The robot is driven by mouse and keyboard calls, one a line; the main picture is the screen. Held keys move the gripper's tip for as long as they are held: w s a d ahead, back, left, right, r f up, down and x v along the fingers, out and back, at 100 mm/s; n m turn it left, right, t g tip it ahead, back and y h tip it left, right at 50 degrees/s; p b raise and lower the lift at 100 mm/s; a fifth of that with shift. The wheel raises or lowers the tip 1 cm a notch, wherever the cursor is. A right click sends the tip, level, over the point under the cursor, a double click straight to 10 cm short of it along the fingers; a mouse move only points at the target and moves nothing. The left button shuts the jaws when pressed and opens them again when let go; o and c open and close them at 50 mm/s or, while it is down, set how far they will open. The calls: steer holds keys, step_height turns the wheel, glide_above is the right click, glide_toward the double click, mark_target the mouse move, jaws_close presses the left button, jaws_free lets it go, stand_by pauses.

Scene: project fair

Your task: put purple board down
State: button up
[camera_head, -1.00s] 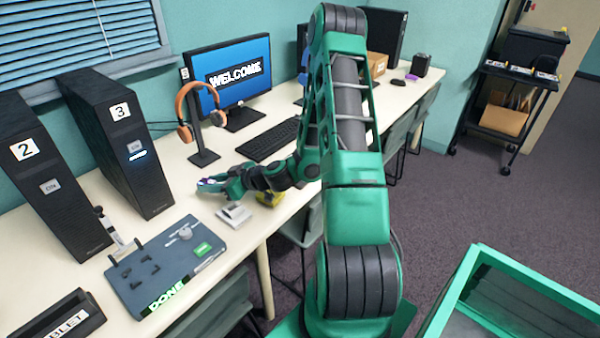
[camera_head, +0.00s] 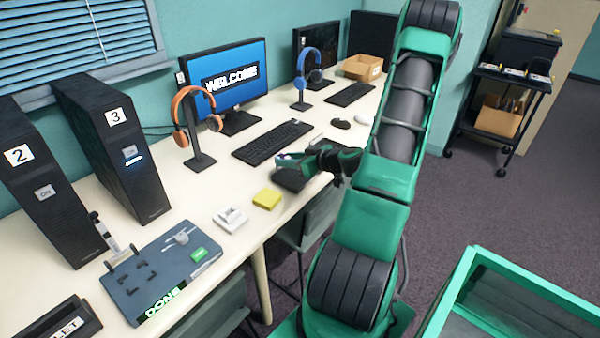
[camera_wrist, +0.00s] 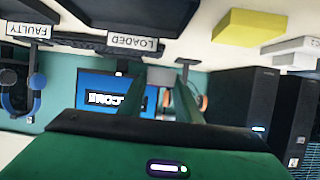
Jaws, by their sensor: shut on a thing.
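My gripper (camera_head: 284,159) is over the desk in front of the keyboard, shut on the purple board (camera_head: 281,157), of which only a small pale purplish edge shows at the fingertips. A dark tray (camera_head: 289,181) is on the desk just below the gripper. The wrist view shows a tray labelled LOADED (camera_wrist: 132,42) and, beside it, a label FAULTY (camera_wrist: 24,29).
A yellow block (camera_head: 267,198) and a white device (camera_head: 230,218) are on the desk to the left. The keyboard (camera_head: 272,141), orange headphones on a stand (camera_head: 201,157) and monitor (camera_head: 228,80) are behind. A blue-grey panel (camera_head: 165,268) marked DONE lies nearer, before towers 2 and 3.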

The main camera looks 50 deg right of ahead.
steer(key=d+f, duration=0.1)
steer(key=d, duration=0.1)
steer(key=d+f, duration=0.1)
steer(key=d, duration=0.1)
steer(key=s+d+f, duration=0.1)
steer(key=d, duration=0.1)
steer(key=shift+f, duration=2.35)
steer(key=o, duration=1.1)
steer(key=shift+f, duration=0.1)
steer(key=shift+o, duration=0.2)
